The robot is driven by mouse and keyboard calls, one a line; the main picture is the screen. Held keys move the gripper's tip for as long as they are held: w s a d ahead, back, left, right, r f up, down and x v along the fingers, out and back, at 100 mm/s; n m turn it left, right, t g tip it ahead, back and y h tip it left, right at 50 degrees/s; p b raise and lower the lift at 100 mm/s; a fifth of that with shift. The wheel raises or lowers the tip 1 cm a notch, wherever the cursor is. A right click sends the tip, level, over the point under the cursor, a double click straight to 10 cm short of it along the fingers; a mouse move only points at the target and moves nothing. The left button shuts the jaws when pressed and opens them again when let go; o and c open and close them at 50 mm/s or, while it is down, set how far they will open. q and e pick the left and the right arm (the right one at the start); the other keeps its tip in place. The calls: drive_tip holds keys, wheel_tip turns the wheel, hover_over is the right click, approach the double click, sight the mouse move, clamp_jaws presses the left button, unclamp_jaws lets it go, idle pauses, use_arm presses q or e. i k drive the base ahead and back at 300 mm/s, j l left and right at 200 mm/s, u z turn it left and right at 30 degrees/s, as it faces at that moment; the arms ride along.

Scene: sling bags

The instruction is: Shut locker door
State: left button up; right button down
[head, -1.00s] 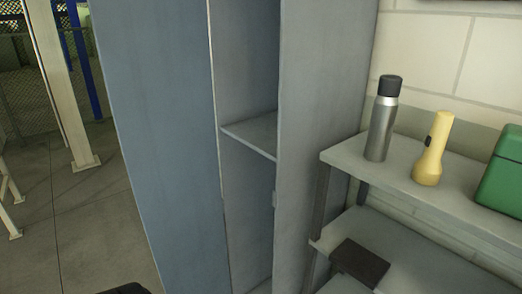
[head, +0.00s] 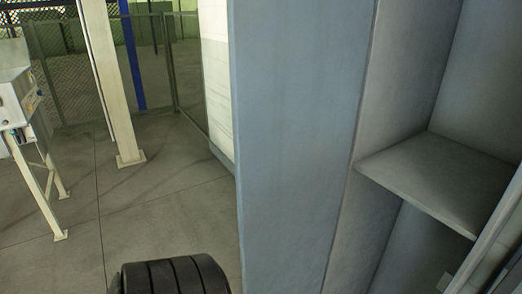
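The grey locker (head: 395,130) stands open on the right, with its inside and a grey shelf (head: 445,180) in view. A tall flat blue-grey panel (head: 300,140) adjoins the left side of the opening; I cannot tell whether it is the open door or a neighbouring front. A pale upright edge (head: 492,245) cuts across the lower right corner, with a darker blue strip beyond it. No handle is visible. Neither of my grippers is in view; only a dark ribbed part of my own arm shows at the bottom.
Bare concrete floor (head: 165,205) lies left of the panel. A cream post (head: 108,80) and a white-legged stand (head: 40,165) are at the left. A wire-mesh fence (head: 70,75) and a white wall (head: 215,80) stand behind.

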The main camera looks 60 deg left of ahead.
sight(296, 70)
drive_tip(key=j, duration=0.45)
drive_tip(key=k+j+z, duration=0.1)
drive_tip(key=j, duration=0.35)
drive_tip(key=k+j, duration=0.15)
drive_tip(key=j, duration=0.3)
drive_tip(key=k+j+z, duration=0.1)
drive_tip(key=j, duration=0.35)
drive_tip(key=k+j, duration=0.1)
drive_tip(key=j, duration=0.3)
drive_tip(key=k+j+z, duration=0.1)
drive_tip(key=j, duration=0.35)
drive_tip(key=k+z, duration=0.1)
drive_tip(key=k, duration=0.15)
